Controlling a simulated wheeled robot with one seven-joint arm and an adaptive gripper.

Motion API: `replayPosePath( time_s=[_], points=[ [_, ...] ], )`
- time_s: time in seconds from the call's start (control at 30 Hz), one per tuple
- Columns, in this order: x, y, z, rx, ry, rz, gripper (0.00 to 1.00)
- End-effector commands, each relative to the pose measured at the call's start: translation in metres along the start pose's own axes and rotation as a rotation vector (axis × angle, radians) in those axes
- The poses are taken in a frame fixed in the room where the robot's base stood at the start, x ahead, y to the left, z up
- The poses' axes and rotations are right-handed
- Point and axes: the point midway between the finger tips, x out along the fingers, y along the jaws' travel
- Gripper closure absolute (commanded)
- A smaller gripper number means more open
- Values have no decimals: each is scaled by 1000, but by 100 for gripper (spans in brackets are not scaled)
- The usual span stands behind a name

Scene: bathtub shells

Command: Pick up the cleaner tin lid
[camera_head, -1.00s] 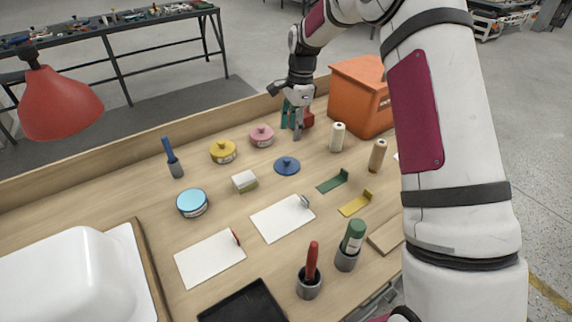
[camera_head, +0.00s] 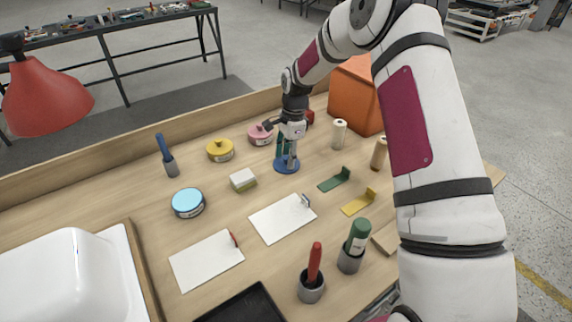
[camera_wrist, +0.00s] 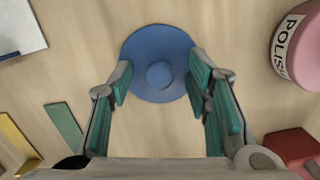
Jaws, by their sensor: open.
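The blue round lid with a centre knob (camera_wrist: 158,50) lies flat on the wooden bench; I take it as the cleaner tin lid. It also shows in the head view (camera_head: 286,168), partly hidden by my fingers. My gripper (camera_wrist: 160,82) is open and empty. Its green-padded fingertips appear on either side of the lid's near half in the wrist view; I cannot tell whether they touch it. A light-blue-topped tin (camera_head: 188,203) without a knob stands to the left on the bench.
A pink-lidded tin (camera_head: 260,135) marked POLISH and a yellow-lidded tin (camera_head: 220,150) stand nearby. A white-topped block (camera_head: 243,180), a green bracket (camera_head: 335,180) and a cream bottle (camera_head: 339,133) surround the lid. An orange box (camera_head: 355,95) is behind right.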

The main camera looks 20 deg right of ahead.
Motion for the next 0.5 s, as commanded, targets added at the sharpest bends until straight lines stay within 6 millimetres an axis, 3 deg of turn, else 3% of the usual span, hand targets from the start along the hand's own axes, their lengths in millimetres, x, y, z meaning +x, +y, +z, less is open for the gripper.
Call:
replayPosePath(
  time_s=[0.2, 0.4, 0.5],
  points=[
    [1, 0, 0, 1, 0, 0, 55],
    [1, 0, 0, 1, 0, 0, 100],
    [1, 0, 0, 1, 0, 0, 100]
  ],
)
